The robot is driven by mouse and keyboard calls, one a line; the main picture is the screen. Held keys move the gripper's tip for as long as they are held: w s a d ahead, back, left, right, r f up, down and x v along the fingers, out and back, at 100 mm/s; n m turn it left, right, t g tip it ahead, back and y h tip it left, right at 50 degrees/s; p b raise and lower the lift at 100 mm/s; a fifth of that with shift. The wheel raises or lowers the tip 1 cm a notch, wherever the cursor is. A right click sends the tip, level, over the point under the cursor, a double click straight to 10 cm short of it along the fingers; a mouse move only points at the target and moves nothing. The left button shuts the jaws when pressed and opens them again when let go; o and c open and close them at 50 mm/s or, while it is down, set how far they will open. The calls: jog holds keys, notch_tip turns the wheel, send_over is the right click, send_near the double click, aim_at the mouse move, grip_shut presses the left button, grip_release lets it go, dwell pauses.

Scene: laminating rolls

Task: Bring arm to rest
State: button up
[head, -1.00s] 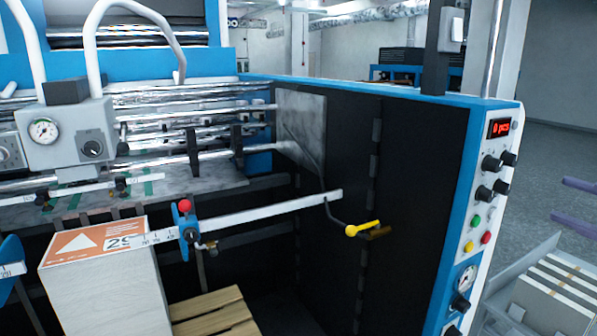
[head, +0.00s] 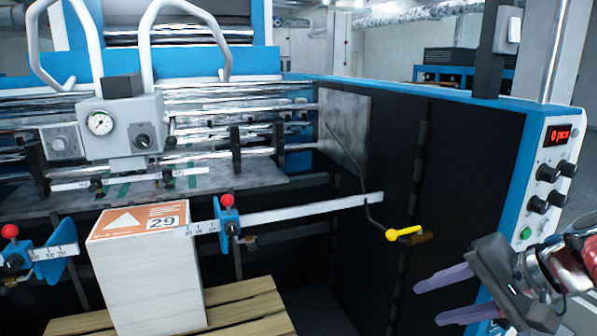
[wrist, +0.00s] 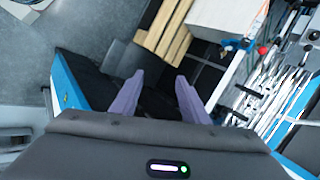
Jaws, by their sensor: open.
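My gripper (head: 450,300) shows at the lower right of the head view, in front of the machine's control panel. Its two purple fingers are apart, with nothing between them. The wrist view also shows the fingers of my gripper (wrist: 158,98) spread and empty, above the dark side of the machine. The wrist and part of my arm show at the right edge of the head view.
The blue laminating machine (head: 545,110) fills the view, with a control panel on the right. A yellow-handled lever (head: 405,234) sticks out left of my gripper. A paper stack (head: 150,275) with an orange label stands on a wooden pallet (head: 245,312).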

jog(key=s+a+f+n+h, duration=0.5)
jog(key=s+a+f+n, duration=0.3)
jog(key=s+f, duration=0.1)
jog(key=shift+s+a+f+n+g+h, duration=0.15)
jog(key=shift+a+f+n+g+h, duration=0.15)
jog(key=shift+a+n, duration=0.1)
jog(key=shift+c, duration=0.5)
dwell(0.9)
jog(key=shift+c, duration=0.7)
jog(key=shift+a, duration=0.1)
